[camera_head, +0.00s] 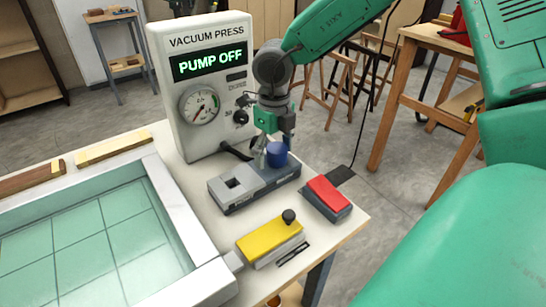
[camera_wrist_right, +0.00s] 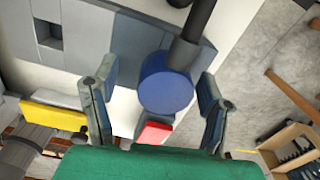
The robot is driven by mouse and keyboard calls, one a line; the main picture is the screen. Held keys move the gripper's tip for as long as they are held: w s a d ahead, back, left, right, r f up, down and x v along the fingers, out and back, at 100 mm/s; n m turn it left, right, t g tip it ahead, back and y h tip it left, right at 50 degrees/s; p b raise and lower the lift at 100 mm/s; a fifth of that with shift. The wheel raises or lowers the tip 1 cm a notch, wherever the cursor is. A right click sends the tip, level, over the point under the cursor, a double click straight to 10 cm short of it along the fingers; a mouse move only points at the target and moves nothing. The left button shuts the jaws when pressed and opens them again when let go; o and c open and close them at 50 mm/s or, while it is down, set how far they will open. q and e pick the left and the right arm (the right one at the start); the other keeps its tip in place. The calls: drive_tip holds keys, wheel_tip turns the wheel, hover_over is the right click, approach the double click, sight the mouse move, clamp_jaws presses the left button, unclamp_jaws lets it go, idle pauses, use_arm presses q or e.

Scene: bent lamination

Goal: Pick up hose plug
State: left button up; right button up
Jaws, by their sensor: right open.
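The hose plug, a blue round cap (camera_head: 277,153), stands on the right part of a grey block (camera_head: 232,197) that has a square recess at its left. In the right wrist view, the blue cap (camera_wrist_right: 166,88) has a black rod or hose running up from it. My right gripper (camera_head: 268,157) is over the block, pointing down. Its two fingers are open on either side of the cap in the wrist view; whether they touch it cannot be told. My left gripper is not in view.
A vacuum press (camera_head: 207,120) reading "PUMP OFF" stands behind the block. A red-topped block (camera_head: 327,194) is to the right, and a yellow block with a black knob (camera_head: 268,240) is in front. A white-framed tray (camera_head: 175,215) fills the table's left.

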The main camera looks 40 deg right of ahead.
sight(277, 146)
drive_tip(key=shift+d+f, duration=0.1)
drive_tip(key=shift+d, duration=0.55)
drive_tip(key=c, duration=1.3)
drive_tip(key=shift+a, duration=0.5)
drive_tip(key=shift+d+r, duration=0.1)
drive_tip(key=shift+r, duration=0.4)
wheel_tip(277, 146, up, 9)
drive_tip(key=shift+f+p, duration=0.2)
drive_tip(key=shift+p, duration=0.9)
drive_tip(key=shift+r, duration=0.3)
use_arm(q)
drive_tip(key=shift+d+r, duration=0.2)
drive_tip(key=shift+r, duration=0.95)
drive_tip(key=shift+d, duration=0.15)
use_arm(e)
drive_tip(key=shift+d+f, duration=0.15)
drive_tip(key=shift+d, duration=0.05)
